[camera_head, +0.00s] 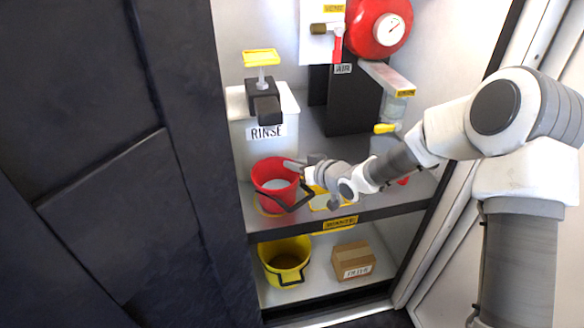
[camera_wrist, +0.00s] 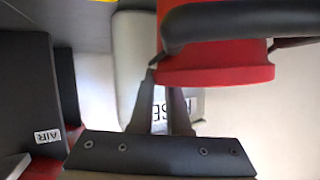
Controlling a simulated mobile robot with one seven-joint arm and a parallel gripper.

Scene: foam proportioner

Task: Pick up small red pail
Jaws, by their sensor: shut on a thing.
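The small red pail (camera_head: 274,184) stands upright on the upper shelf, in front of the white RINSE container. Its black handle hangs down at the front right. My gripper (camera_head: 294,163) reaches in from the right and is shut at the pail's upper right rim. In the wrist view the red pail (camera_wrist: 215,72) fills the upper middle, with its dark handle across it. The fingers of my gripper (camera_wrist: 158,85) come together at the pail's rim edge. The exact contact is partly hidden by the pail.
The white RINSE container (camera_head: 262,134) with a yellow-topped valve stands behind the pail. A yellow bucket (camera_head: 286,262) and a cardboard box (camera_head: 353,261) sit on the lower shelf. A dark AIR block (camera_head: 352,108) and red gauge tank (camera_head: 378,25) are at the back. A dark door is left.

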